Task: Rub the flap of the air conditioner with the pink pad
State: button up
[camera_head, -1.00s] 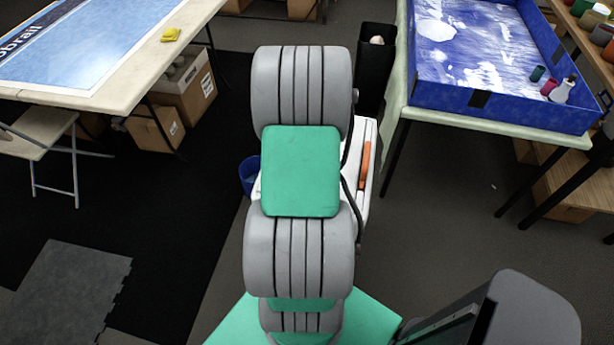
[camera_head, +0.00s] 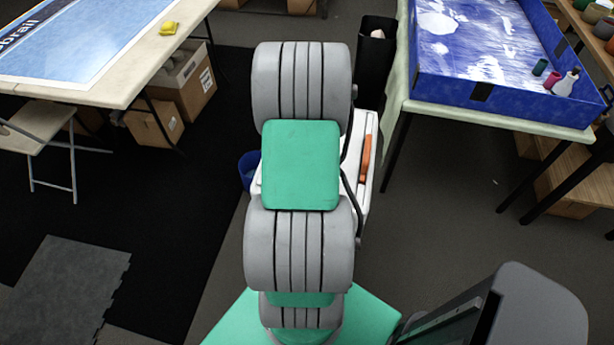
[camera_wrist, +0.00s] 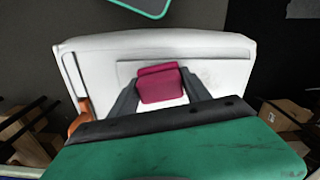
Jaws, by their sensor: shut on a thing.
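My gripper (camera_wrist: 160,80) is shut on the pink pad (camera_wrist: 161,88) in the wrist view, with a grey finger on each side of it. The pad is over the white air conditioner (camera_wrist: 220,47), at a thin-outlined rectangular panel that looks like its flap (camera_wrist: 225,75). I cannot tell whether the pad touches the panel. In the head view my arm hides most of the air conditioner (camera_head: 370,125), and the gripper and pad are out of sight. An orange-handled thing (camera_head: 366,158) lies along the air conditioner's right side there.
A table (camera_head: 150,75) with a blue-white print and a yellow cloth (camera_head: 169,28) stands at the left. A blue tray (camera_head: 500,104) on another table is at the right. A black bin (camera_head: 375,60) and a blue bucket (camera_head: 248,168) stand close to the air conditioner.

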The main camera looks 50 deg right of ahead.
jog(key=shift+f+b, duration=0.65)
jog(key=shift+f, duration=0.25)
